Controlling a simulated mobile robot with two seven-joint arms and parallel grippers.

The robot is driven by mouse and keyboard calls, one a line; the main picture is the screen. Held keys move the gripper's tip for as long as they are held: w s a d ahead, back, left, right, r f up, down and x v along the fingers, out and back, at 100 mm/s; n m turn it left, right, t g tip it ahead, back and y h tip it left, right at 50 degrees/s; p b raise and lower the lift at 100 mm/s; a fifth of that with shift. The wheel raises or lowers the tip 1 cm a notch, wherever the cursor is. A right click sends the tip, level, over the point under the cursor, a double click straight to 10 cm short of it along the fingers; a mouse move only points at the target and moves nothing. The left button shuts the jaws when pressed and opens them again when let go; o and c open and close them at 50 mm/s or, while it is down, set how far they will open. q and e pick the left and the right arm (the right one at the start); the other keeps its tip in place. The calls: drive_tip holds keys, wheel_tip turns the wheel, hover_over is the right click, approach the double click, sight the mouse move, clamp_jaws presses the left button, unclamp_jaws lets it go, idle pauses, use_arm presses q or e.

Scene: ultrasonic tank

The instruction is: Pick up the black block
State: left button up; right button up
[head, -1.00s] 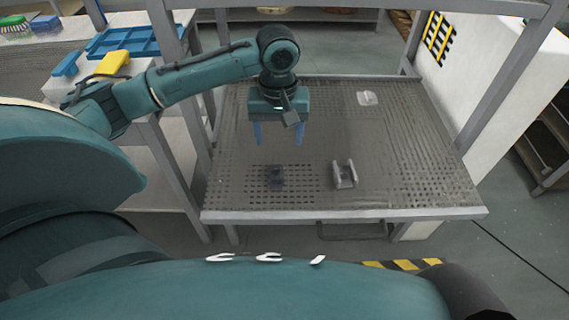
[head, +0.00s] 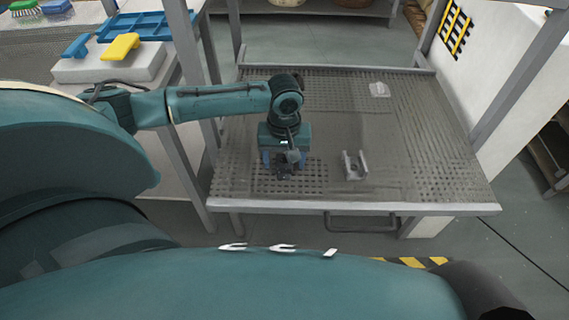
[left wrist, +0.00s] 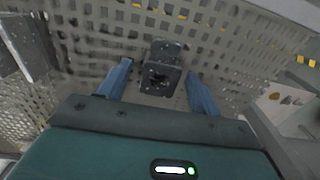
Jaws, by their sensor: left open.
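The black block (head: 284,170) sits on the perforated metal tray (head: 420,150), partly hidden in the head view by my gripper. In the left wrist view the black block (left wrist: 161,72) is dark, with a round hole in its near face. My left gripper (head: 284,160) is low over it, pointing down. In the left wrist view my left gripper (left wrist: 159,85) is open, with one blue finger on each side of the block and visible gaps between. My right gripper is not in view.
A grey metal bracket (head: 355,166) stands on the tray to the right of the block. A small clear piece (head: 379,90) lies further back. Metal frame posts (head: 185,70) rise at the left. The tray's right part is clear.

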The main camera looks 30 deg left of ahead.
use_arm(q)
drive_tip(key=c, duration=1.4)
